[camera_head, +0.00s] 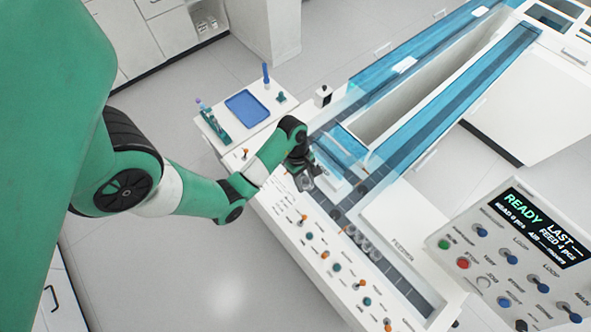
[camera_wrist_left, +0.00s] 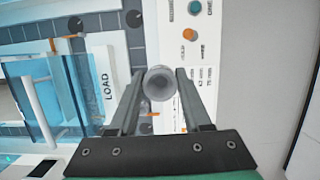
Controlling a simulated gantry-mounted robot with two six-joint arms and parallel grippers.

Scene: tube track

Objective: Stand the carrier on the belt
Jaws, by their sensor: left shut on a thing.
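My left gripper (camera_head: 306,180) is above the white machine, near the upper end of the dark belt (camera_head: 407,290). In the left wrist view, the gripper (camera_wrist_left: 160,82) is shut on the carrier (camera_wrist_left: 160,84), a grey, round, hollow-looking cup seen end-on between the fingertips. The belt (camera_wrist_left: 110,22) shows in that view at the upper left, beside the printed word LOAD. The carrier appears apart from the belt; its height above the machine is hard to judge. My right gripper is not in view.
Several clear round pieces (camera_head: 362,240) stand along the belt. Blue transparent covers (camera_head: 440,95) line the long channel behind. A control panel (camera_head: 520,250) reading READY stands at right. Orange and teal knobs (camera_head: 337,267) line the machine's front. A side table holds a blue tray (camera_head: 247,108).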

